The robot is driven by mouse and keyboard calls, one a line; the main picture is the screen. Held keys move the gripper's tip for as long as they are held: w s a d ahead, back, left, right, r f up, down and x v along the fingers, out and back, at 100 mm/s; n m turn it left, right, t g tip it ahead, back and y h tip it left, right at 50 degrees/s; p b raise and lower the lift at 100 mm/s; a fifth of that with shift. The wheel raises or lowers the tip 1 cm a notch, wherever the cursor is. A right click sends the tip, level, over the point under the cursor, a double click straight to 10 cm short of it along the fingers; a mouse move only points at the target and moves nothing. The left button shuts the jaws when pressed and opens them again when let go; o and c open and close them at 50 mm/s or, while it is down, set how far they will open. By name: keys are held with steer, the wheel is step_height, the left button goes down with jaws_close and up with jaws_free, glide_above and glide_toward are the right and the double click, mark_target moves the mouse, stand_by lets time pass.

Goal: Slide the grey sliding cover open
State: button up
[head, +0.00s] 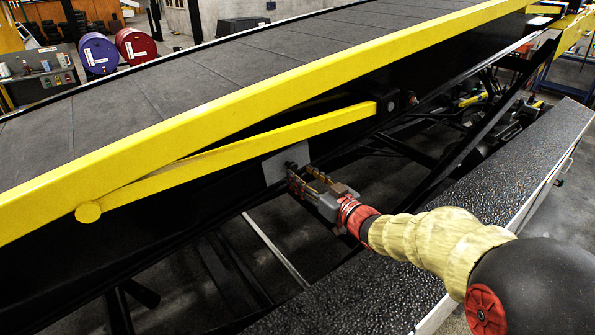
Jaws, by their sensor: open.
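The grey sliding cover (273,169) is a small flat plate on the black side of the belt loader, below the yellow bar. A small dark knob (290,165) shows near its right part. My gripper (301,177) is open, its fingertips right at the cover's right side by the knob. I cannot tell whether a finger touches the knob or the cover. Part of the cover's lower right edge is hidden behind the gripper.
A yellow rail (300,85) and a yellow bar (240,152) run above the cover. A dark textured ledge (480,185) lies below my arm. Black struts (440,165) stand to the right. Blue (98,55) and red (135,45) drums are far back.

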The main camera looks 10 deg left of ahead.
mark_target(294, 169)
steer(key=shift+x, duration=1.55)
steer(key=shift+c, duration=0.7)
jaws_close()
